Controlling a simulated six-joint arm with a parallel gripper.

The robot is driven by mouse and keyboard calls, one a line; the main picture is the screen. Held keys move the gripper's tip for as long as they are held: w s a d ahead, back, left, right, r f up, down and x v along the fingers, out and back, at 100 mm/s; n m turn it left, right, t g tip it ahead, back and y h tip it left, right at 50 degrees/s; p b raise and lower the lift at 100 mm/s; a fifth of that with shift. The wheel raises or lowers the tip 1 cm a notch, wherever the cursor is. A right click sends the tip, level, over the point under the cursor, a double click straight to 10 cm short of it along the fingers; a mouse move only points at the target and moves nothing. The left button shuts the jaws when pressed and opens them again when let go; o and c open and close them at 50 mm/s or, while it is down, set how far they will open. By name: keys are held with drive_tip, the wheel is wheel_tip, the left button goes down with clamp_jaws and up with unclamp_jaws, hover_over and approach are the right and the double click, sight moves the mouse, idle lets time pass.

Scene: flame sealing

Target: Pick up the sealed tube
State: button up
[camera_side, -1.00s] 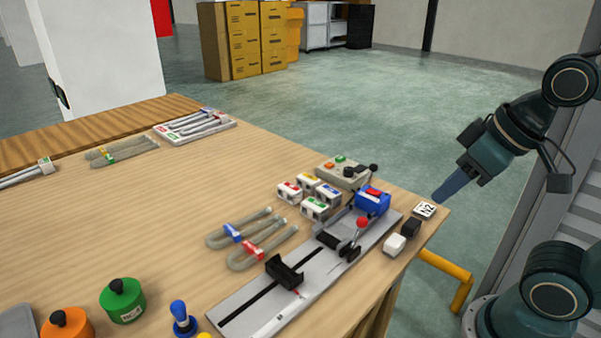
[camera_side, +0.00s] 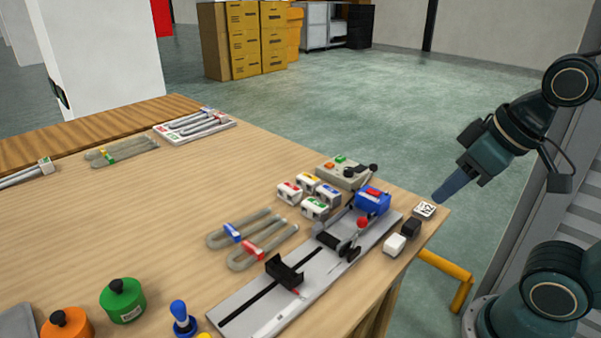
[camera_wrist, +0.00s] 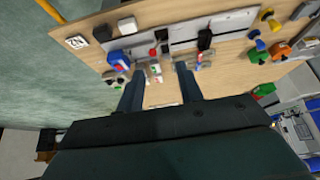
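Several grey tubes lie on the table, and I cannot tell which one is sealed. A bent tube with a blue band (camera_side: 247,224) and one with a red band (camera_side: 268,245) lie left of the grey rail fixture (camera_side: 238,317). Tubes with a green and yellow band (camera_side: 125,150) lie farther back. Others lie in a white tray (camera_side: 230,124), and some with a green-marked end (camera_side: 28,173) are at the left edge. My gripper (camera_side: 445,192) is above the table's right corner, away from all tubes. In the wrist view its fingers (camera_wrist: 158,85) are apart with nothing between them.
Green (camera_side: 123,302) and orange weights stand front left. The table's middle is clear.

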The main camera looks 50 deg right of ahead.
drive_tip(key=shift+o, duration=0.2)
drive_tip(key=o, duration=0.6)
